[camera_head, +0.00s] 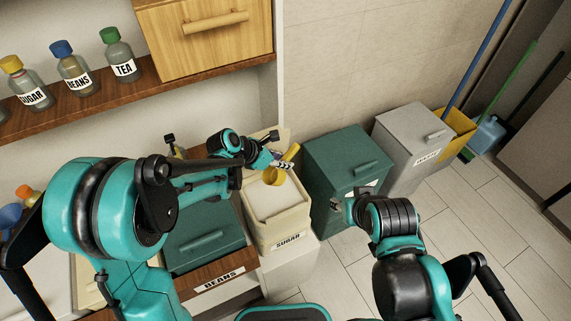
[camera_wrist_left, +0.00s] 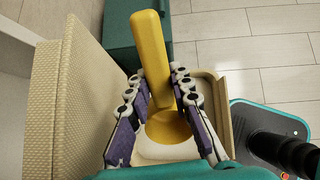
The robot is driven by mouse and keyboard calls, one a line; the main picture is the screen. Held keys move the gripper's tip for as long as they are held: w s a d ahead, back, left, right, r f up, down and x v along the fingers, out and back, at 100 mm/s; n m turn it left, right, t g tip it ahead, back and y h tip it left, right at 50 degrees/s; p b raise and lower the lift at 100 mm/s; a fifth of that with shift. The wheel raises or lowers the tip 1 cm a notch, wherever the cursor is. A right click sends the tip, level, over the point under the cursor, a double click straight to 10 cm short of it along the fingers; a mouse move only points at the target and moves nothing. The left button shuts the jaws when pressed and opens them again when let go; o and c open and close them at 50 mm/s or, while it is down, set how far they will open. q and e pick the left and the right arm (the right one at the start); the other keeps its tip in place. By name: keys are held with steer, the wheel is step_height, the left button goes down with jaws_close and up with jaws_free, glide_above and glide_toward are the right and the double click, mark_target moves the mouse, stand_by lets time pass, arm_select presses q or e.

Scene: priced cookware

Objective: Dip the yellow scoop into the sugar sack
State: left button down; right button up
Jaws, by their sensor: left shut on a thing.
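The beige sugar sack (camera_head: 280,238) stands open at the middle of the head view, with a SUGAR label on its front and white sugar (camera_head: 275,200) inside. Its woven wall (camera_wrist_left: 75,85) shows in the left wrist view. My left gripper (camera_head: 282,165) is shut on the yellow scoop (camera_head: 273,177) at the back of the sack's opening. In the wrist view the scoop's handle (camera_wrist_left: 152,45) points up between the fingers (camera_wrist_left: 156,78). Its bowl is over the sugar; I cannot tell whether they touch. My right gripper (camera_head: 341,207) is right of the sack, and its jaws are unclear.
A green lidded bin (camera_head: 345,160) stands right of the sack, with a grey bin (camera_head: 413,145) beyond it. A green lidded container (camera_head: 203,240) is left of the sack, behind the BEANS label. Labelled jars (camera_head: 72,70) stand on the shelf.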

arm_select(q)
steer(key=f+h+b, duration=0.1)
steer(key=f+b, duration=0.1)
steer(key=b, duration=0.1)
steer(key=a+f+t+h+b, duration=0.1)
steer(key=f+b, duration=0.1)
steer(key=b, duration=0.2)
steer(key=s+a+f+t+h+b, duration=0.1)
steer(key=f+h+b, duration=0.1)
steer(key=f+b, duration=0.1)
steer(key=shift+s+a, duration=0.1)
steer(key=shift+a, duration=0.1)
arm_select(e)
step_height(320, 180, down, 15)
steer(key=b, duration=0.4)
arm_select(q)
steer(key=w+d+f+g+y+p, duration=0.2)
steer(key=d+f+g+y+p, duration=0.15)
steer(key=f+y+p, duration=0.35)
step_height(320, 180, up, 7)
steer(key=g+y+p, duration=0.2)
steer(key=y+p, duration=0.2)
steer(key=p, duration=0.1)
steer(key=shift+w+d+r+g+y, duration=0.2)
steer(key=shift+d+g+y, duration=0.1)
steer(key=shift+d+g, duration=0.1)
arm_select(e)
step_height(320, 180, up, 12)
steer(key=shift+r, duration=0.15)
